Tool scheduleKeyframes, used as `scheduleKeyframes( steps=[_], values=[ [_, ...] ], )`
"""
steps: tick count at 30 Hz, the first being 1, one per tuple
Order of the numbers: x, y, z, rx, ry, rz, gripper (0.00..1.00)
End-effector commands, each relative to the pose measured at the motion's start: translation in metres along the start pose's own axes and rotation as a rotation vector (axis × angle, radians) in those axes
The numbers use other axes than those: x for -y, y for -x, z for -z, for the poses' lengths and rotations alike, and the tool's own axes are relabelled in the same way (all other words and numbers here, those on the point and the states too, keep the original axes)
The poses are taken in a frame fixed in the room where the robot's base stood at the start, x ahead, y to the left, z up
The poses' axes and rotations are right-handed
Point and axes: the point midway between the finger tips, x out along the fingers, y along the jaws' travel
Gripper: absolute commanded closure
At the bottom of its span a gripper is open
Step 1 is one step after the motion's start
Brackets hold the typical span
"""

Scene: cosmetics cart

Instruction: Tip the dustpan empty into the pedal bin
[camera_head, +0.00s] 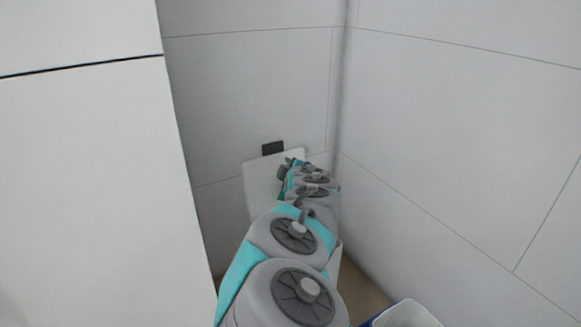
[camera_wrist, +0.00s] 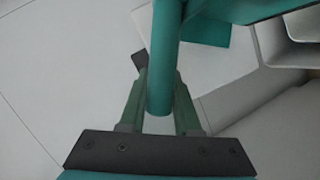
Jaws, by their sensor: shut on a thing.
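My gripper (camera_wrist: 160,108) is shut on the round teal handle of the dustpan (camera_wrist: 161,65) in the wrist view. The handle runs up between the fingers, and a teal part of the dustpan crosses the top of that view. Its pan and any contents cannot be made out. In the head view, a pale upright panel with a dark hinge-like block, seemingly the raised lid of the pedal bin (camera_head: 258,180), stands in the corner behind my arm. My arm hides most of the bin and the gripper there. Pale angled walls at the wrist view's right may be the bin.
Plain white walls (camera_head: 460,130) meet in a corner close around my arm. A large white panel (camera_head: 80,180) stands at the left. A white and blue container (camera_head: 408,315) is cut off at the bottom right. A little tan floor (camera_head: 365,290) shows beside my arm.

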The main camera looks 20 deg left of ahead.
Motion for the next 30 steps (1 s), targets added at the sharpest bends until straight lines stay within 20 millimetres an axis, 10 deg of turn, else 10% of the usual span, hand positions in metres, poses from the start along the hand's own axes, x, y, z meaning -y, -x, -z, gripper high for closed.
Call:
scheduleKeyframes(
  steps=[30],
  values=[
    [-0.058,-0.023,-0.081,-0.088,-0.535,0.221,1.00]
  ],
)
